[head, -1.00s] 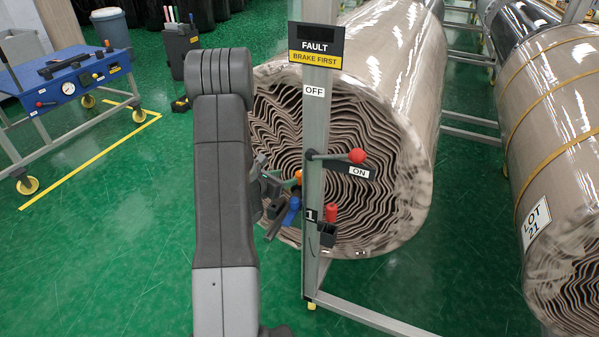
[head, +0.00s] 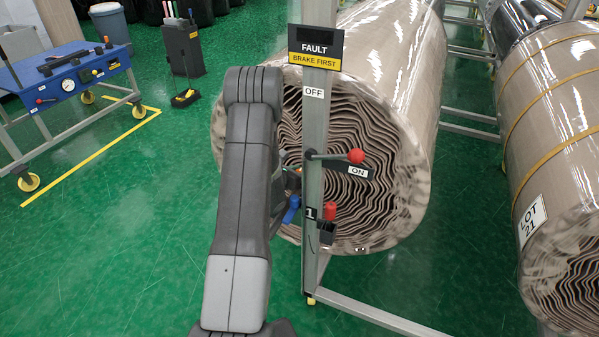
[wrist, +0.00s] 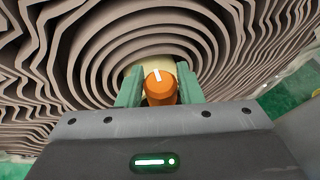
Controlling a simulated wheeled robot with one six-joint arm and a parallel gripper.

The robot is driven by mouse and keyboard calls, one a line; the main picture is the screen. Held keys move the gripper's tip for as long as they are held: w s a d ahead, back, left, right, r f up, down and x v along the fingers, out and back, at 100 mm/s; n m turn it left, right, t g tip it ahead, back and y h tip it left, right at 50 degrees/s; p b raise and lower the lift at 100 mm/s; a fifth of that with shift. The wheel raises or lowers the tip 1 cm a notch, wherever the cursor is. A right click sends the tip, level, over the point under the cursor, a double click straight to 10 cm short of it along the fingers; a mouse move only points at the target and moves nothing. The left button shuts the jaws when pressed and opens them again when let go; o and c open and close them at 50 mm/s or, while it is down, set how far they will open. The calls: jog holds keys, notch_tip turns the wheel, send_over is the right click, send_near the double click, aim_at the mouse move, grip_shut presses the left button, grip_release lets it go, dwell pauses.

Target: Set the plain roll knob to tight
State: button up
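The plain roll (head: 385,75) lies behind a grey post, its wavy layered end facing me. In the wrist view an orange knob (wrist: 160,88) with a white mark sits in front of the roll's pale core. The mark points about straight up, leaning slightly left. The green fingers of my gripper (wrist: 160,78) stand on either side of the knob, very close to it. Whether they press on it I cannot tell. No setting label shows beside the knob. In the head view my arm and the post hide most of the gripper.
The post (head: 314,125) carries a fault sign (head: 316,47), a red-ball lever (head: 356,157) beside "ON", a red part (head: 330,210) and a blue part (head: 291,209). A strapped roll (head: 540,110) labelled LOT 21 lies right.

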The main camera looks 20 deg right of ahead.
jog(key=c, duration=0.5)
jog(key=shift+o, duration=0.2)
jog(key=shift+w+m+g+h+b, duration=0.1)
jog(key=shift+m+g+h+b, duration=0.2)
jog(key=shift+m+g+b, duration=0.2)
jog(key=shift+a+f+m+g+h+b, duration=0.1)
jog(key=shift+m+g+h+b, duration=0.2)
jog(key=shift+m+g+b, duration=0.25)
jog(key=m+g+b, duration=0.1)
jog(key=m+g, duration=0.2)
jog(key=g, duration=0.1)
jog(key=shift+m+g+b, duration=0.25)
jog(key=shift+m+b, duration=0.1)
jog(key=m+g+b, duration=0.1)
jog(key=m+g, duration=0.2)
jog(key=g, duration=0.1)
jog(key=shift+m, duration=0.3)
jog(key=shift+m+g+y+b, duration=0.85)
jog(key=shift+m+g+y, duration=0.25)
jog(key=shift+m+g, duration=0.45)
jog(key=shift+g, duration=0.25)
jog(key=shift+r, duration=0.2)
